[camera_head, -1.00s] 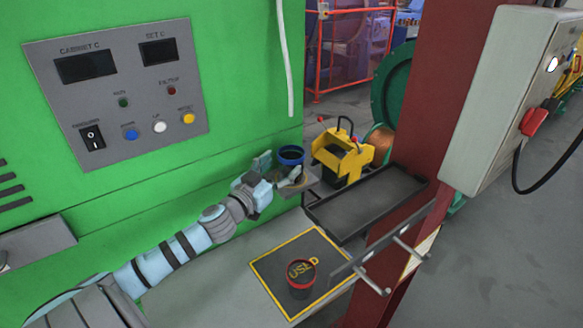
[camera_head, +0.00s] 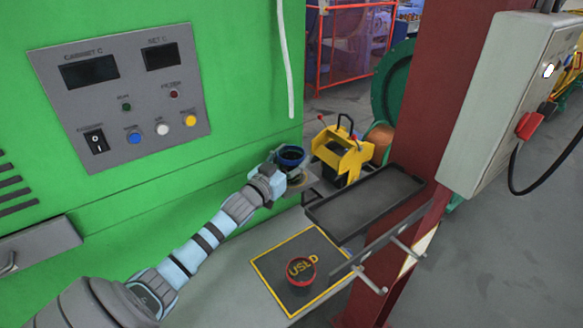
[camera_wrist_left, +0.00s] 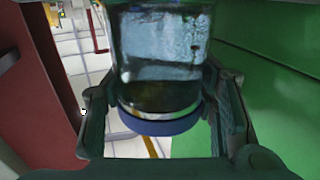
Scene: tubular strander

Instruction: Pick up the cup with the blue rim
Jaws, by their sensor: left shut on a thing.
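The cup with the blue rim (camera_head: 291,153) is dark inside and stands upright near the green cabinet's right edge, over a grey pad (camera_head: 302,187). My left gripper (camera_head: 284,170) is shut on this cup from the near left side. In the left wrist view, the cup (camera_wrist_left: 160,108) sits between the two fingers, with its blue band low in the picture. I cannot tell whether its base touches the pad. My right gripper is in neither view.
A red-rimmed cup (camera_head: 301,269) stands on a dark, yellow-bordered mat (camera_head: 272,257). A yellow device (camera_head: 342,157) and an empty black tray (camera_head: 365,202) lie right of the blue-rimmed cup. A red column (camera_head: 452,85) and a pegged grey rail (camera_head: 378,253) are further right.

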